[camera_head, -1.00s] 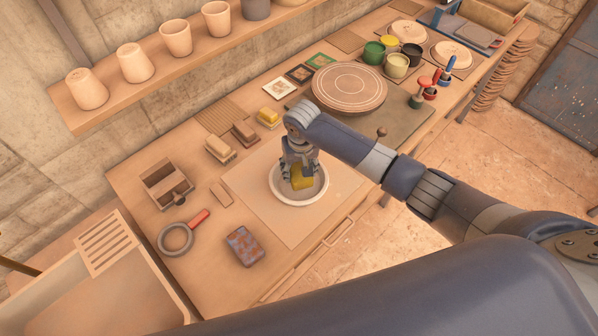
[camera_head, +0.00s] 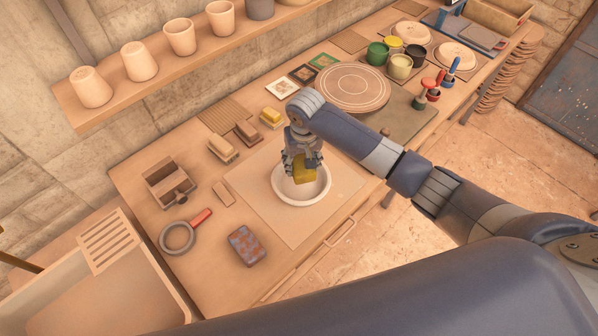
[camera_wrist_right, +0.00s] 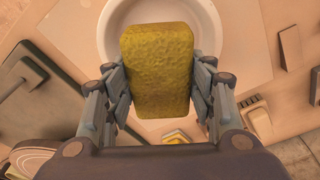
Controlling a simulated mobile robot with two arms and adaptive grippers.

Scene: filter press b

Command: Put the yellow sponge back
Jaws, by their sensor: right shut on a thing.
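The yellow sponge (camera_head: 305,171) is held by my right gripper (camera_head: 302,163) above a round white bowl (camera_head: 317,197). In the right wrist view the sponge (camera_wrist_right: 160,70) is a darkish yellow block, clamped between the two fingers of the gripper (camera_wrist_right: 160,85). The white bowl (camera_wrist_right: 112,18) shows behind it there. A ribbed wooden mat (camera_head: 222,117) lies at the back of the table. A smaller yellow block (camera_head: 273,117) sits on a base near two wooden brushes (camera_head: 223,149). My left gripper is not in view.
The bowl stands on a pale board (camera_head: 265,205). Nearby are a wooden box (camera_head: 166,184), a magnifier-like ring tool (camera_head: 178,237) and a mottled blue-brown block (camera_head: 246,245). A round turntable (camera_head: 352,88) and several paint pots (camera_head: 400,67) are at the upper right.

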